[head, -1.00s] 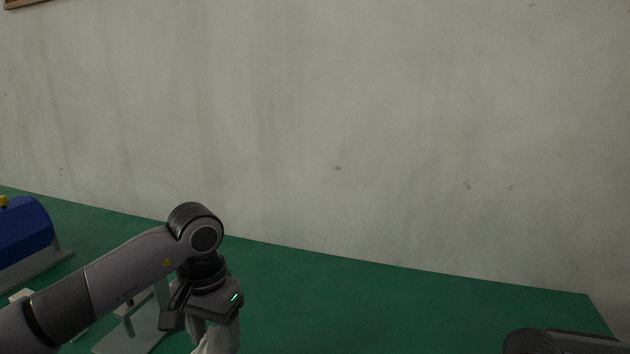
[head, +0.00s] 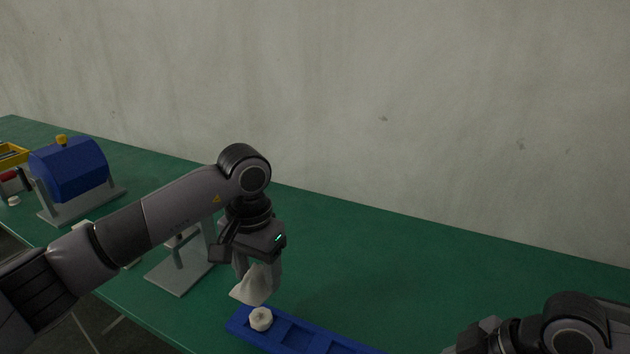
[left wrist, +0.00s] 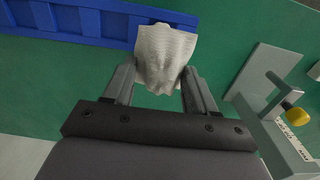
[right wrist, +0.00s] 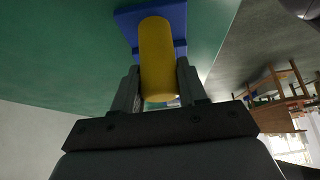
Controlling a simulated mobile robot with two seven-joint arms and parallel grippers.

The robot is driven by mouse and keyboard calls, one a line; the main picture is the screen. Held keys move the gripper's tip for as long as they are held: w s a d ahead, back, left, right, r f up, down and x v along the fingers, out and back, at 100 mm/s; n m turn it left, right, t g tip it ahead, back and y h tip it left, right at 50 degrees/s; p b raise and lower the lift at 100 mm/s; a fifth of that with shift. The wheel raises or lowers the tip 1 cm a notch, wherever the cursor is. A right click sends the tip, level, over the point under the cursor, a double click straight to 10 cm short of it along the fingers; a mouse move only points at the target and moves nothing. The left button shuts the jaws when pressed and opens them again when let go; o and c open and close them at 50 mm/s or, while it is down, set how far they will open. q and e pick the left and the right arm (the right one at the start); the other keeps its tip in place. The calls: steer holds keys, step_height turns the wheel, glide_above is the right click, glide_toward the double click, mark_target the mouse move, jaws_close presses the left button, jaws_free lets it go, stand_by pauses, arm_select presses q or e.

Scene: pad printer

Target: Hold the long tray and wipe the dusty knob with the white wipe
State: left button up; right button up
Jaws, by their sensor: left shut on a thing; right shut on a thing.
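My left gripper (head: 258,272) is shut on the white wipe (head: 249,287), which hangs crumpled from its fingers. The wipe also shows between the fingers in the left wrist view (left wrist: 165,55). Just below it in the head view, a round cream knob (head: 261,319) sits in the left end compartment of the long blue tray (head: 325,340). The wipe appears slightly above the knob; contact is not clear. My right gripper (right wrist: 158,75) is shut on a yellow handle (right wrist: 157,50) in front of a blue part of the tray (right wrist: 128,20).
On the green table (head: 400,240), a grey stand (head: 180,270) is left of the tray, partly behind my left arm. A blue machine with a yellow top knob (head: 70,168) stands farther left, near a yellow frame (head: 12,153). The table toward the wall is clear.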

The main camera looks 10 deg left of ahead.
mark_target(257, 309)
arm_select(q)
steer(key=shift+f, duration=3.05)
steer(key=shift+f, duration=0.75)
steer(key=shift+a, duration=0.1)
steer(key=shift+w+a, duration=0.3)
steer(key=shift+a, duration=0.45)
steer(key=shift+d, duration=0.15)
